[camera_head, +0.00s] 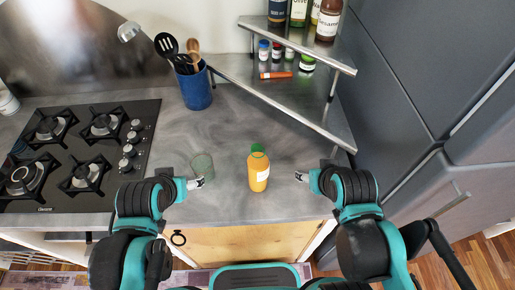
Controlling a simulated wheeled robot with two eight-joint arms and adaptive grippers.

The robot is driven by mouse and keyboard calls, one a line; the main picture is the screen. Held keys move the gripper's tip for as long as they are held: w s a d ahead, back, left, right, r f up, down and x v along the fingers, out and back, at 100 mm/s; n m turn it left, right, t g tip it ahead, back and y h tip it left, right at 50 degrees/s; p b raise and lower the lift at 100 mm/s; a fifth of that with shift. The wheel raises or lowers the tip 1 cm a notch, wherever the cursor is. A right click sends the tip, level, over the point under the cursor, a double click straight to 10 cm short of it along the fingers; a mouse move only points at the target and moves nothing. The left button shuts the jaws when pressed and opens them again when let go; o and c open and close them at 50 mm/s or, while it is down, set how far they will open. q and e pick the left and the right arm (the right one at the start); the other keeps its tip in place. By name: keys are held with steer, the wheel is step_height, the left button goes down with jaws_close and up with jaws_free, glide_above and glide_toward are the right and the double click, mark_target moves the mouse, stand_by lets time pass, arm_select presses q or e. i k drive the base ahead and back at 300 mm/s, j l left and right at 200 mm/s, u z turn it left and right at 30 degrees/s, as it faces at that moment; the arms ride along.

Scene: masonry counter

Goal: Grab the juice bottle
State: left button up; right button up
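The juice bottle (258,172) stands upright on the grey counter near its front edge. It is orange with a green cap and a white label. Neither gripper holds the bottle. Both grippers are small in the view, and the gap between their fingertips is hard to make out.
A gas stove (84,190) is at the left. A blue utensil holder (196,92) stands at the back. A metal corner shelf (300,97) with bottles and jars is at the back right. The counter behind the bottle is clear.

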mark_target(258, 162)
steer(key=k+j+z, duration=0.2)
steer(key=z, duration=0.2)
steer(key=k+j+z, duration=0.2)
steer(key=z, duration=0.15)
steer(key=k+j+z, duration=0.1)
steer(key=k+z, duration=0.3)
steer(key=i, duration=0.05)
